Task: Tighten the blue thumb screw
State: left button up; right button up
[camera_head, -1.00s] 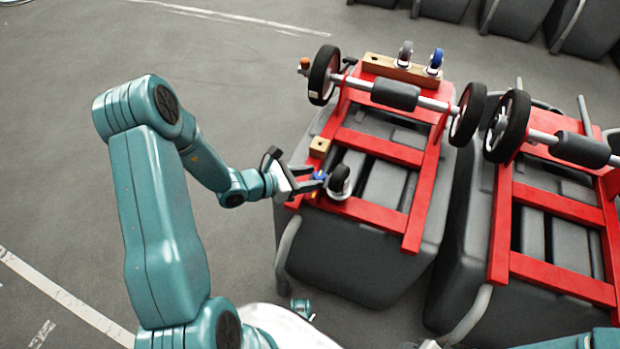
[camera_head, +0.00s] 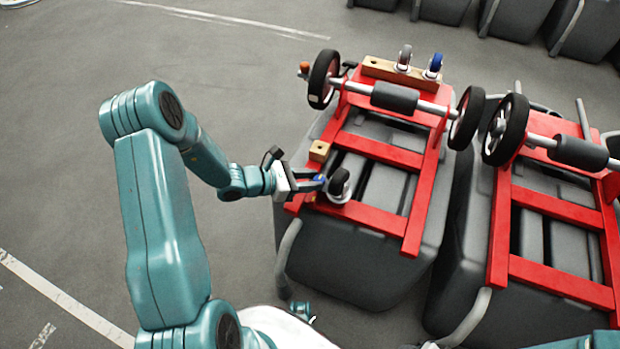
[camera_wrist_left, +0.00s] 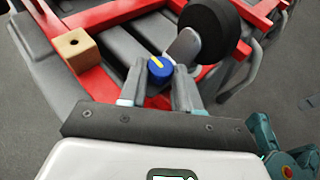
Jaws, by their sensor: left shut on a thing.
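The blue thumb screw (camera_wrist_left: 159,69) has a yellow stripe on top and sits between my left gripper's fingertips in the left wrist view. In the head view only a small blue bit of the screw (camera_head: 320,178) shows between the fingers. My left gripper (camera_head: 318,184) is shut on it, and its fingers also show in the left wrist view (camera_wrist_left: 157,76). A black caster wheel (camera_head: 339,182) on a light bracket stands right beside the screw on the red frame (camera_head: 378,216). My right gripper is not in view.
A small wooden block with a hole (camera_head: 320,151) sits on the red frame near my gripper. A wooden bar (camera_head: 392,71) holding a grey and a blue-hubbed caster lies at the far end. A second upturned tank with red frame (camera_head: 557,205) stands to the right. Open floor lies left.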

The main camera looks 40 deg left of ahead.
pick_arm(q)
jog(key=shift+w+a+m+g+h+p, duration=0.15)
jog(key=shift+a+m+g+h+p, duration=0.15)
jog(key=shift+m+g+h, duration=0.4)
jog(key=shift+w+a+m+g+h, duration=0.1)
jog(key=shift+w+m+g+h, duration=0.1)
jog(key=shift+m+g+h, duration=0.75)
jog(key=m, duration=0.1)
jog(key=m+g+h, duration=0.1)
jog(key=m+g+b, duration=0.1)
jog(key=shift+w+a+f, duration=0.15)
jog(key=shift+w+f, duration=0.05)
jog(key=shift+w, duration=0.05)
jog(key=m+g+b, duration=0.2)
jog(key=w+m+g+h+b, duration=0.1)
jog(key=m+g, duration=0.1)
jog(key=g, duration=0.1)
jog(key=shift+f+h+b, duration=0.1)
jog(key=shift+h+b, duration=0.15)
jog(key=shift+b, duration=0.1)
jog(key=shift+w+m+g+b, duration=0.15)
jog(key=shift+m+g+b, duration=0.7)
jog(key=shift+g, duration=0.1)
jog(key=shift+r+m+g+b, duration=0.3)
jog(key=shift+m+g, duration=0.1)
jog(key=shift+g, duration=0.1)
jog(key=shift+w, duration=0.1)
jog(key=shift+r, duration=0.1)
